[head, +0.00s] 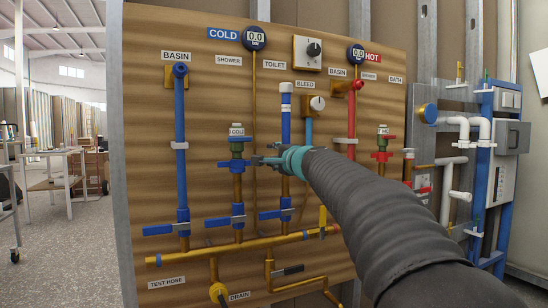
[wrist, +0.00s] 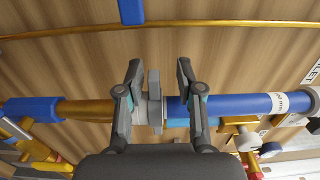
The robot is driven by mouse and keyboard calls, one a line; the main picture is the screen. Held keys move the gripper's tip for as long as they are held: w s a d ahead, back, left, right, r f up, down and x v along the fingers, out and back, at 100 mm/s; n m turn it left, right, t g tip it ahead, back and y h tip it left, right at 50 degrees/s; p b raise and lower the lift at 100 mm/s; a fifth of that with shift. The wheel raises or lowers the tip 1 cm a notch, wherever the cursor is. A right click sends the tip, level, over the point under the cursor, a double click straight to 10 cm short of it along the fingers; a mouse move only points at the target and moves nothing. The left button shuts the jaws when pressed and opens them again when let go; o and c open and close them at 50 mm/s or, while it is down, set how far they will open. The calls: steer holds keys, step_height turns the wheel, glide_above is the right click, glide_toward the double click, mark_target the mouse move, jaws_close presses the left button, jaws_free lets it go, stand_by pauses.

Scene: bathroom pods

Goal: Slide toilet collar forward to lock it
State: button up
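The toilet line is a vertical blue pipe (head: 285,132) below the TOILET label. It lies sideways in the wrist view, with its blue part (wrist: 235,105) to the right and a brass pipe (wrist: 85,109) to the left. A grey toilet collar (wrist: 154,92) sits between brass and blue. My gripper (wrist: 157,72) is open, one finger on each side of the collar along the pipe; a gap shows on the blue side. In the head view my gripper (head: 262,160) is in front of the toilet line and hides the collar.
The basin pipe (head: 180,130) and a green-topped cold fitting (head: 237,142) stand to the left. Red hot pipes (head: 351,120) are to the right, partly behind my arm. A brass manifold (head: 215,250) crosses the lower board. A thin brass tube (head: 254,100) runs close beside my gripper.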

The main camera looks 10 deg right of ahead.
steer(key=v, duration=1.2)
